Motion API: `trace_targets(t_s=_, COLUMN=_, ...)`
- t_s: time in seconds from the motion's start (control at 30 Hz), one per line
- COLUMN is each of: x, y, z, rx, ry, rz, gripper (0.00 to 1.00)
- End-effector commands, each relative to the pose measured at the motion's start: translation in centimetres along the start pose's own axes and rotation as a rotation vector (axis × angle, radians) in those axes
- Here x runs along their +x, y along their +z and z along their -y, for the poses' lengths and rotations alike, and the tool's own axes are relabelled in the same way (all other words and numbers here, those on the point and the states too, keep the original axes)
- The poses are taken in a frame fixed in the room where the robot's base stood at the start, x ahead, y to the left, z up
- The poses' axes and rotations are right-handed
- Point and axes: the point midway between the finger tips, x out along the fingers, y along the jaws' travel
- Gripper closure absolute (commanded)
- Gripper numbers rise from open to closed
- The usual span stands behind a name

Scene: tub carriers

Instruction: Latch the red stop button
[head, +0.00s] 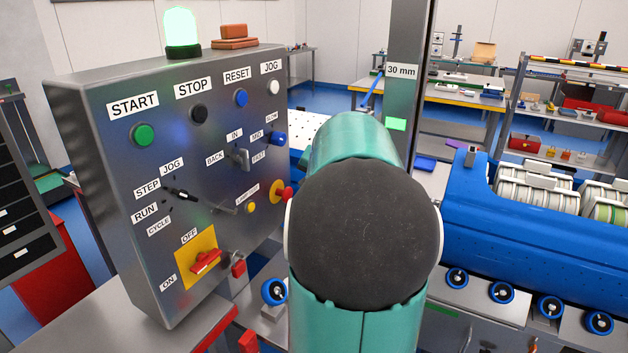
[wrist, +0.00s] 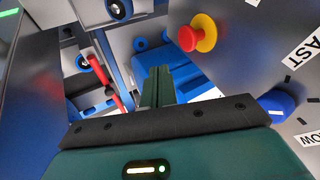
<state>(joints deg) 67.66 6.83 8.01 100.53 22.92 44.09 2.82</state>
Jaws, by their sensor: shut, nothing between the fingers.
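The red stop button (head: 287,194) is a red mushroom head on a yellow round base, on the right side of the grey control panel (head: 110,240). In the wrist view the red button (wrist: 188,39) sticks out from the panel, above and right of my fingertips. My gripper (wrist: 157,72) is shut and empty, with its fingers apart from the button. In the head view my green arm hides the gripper. A separate black button (head: 198,114) sits under the STOP label.
A small yellow button (head: 251,207) labelled lamp test is left of the red button, and a blue knob (head: 278,139) is above it. A red rotary switch (head: 206,261) sits lower left. A green lamp (head: 182,30) glows on top. A blue machine (head: 510,235) stands right.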

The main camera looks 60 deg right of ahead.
Motion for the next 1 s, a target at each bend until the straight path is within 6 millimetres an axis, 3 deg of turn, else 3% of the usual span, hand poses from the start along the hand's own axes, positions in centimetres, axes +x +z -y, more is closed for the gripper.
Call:
trace_targets(t_s=0.3, x=6.6, y=0.0, z=0.1, rx=0.001, ry=0.0, rz=0.003, gripper=1.0)
trace_targets(t_s=0.6, x=8.4, y=0.1, z=3.3, rx=-0.002, ry=-0.001, rz=0.001, gripper=1.0)
trace_targets(t_s=1.0, x=8.5, y=0.2, z=3.5, rx=-0.001, ry=-0.001, rz=0.0, gripper=1.0)
